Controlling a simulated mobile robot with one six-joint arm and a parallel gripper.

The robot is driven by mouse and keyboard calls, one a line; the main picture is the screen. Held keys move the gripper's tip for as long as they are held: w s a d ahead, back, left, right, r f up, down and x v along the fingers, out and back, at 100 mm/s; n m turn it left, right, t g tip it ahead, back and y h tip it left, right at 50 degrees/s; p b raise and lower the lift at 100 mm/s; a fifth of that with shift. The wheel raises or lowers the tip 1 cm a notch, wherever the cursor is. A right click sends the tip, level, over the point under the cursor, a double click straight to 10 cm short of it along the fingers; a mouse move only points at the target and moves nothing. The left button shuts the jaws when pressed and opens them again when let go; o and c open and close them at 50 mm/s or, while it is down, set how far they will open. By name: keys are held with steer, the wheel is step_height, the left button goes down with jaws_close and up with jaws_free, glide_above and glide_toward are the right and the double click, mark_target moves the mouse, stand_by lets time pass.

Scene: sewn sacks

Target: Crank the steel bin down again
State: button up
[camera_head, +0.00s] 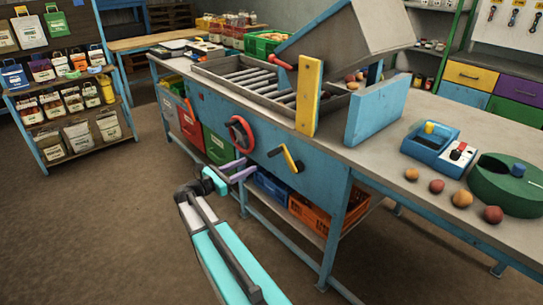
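The grey steel bin (345,42) is tilted up at the back of the bench, above a roller bed (247,77). A red handwheel (240,134) is on the same panel, to the left of the crank. My gripper (251,166), with purple fingers, is in front of the panel, below the red handwheel and left of the crank. Its fingers are apart with nothing seen between them, and it appears clear of the crank.
A yellow upright (308,96) and a blue side plate (376,112) stand by the bin. A blue device (439,145), a green round tray (508,184) and several fruits (462,198) are on the bench's right. Crates sit below. Open floor (95,225) lies left.

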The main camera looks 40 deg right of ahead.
mark_target(271, 154)
steer(key=shift+d, duration=0.15)
steer(key=d, duration=0.4)
steer(key=d+p, duration=0.1)
steer(key=d, duration=0.4)
steer(key=s+d, duration=0.1)
steer(key=d, duration=0.3)
steer(key=shift+d+f, duration=0.1)
steer(key=shift+d, duration=0.15)
jaws_close()
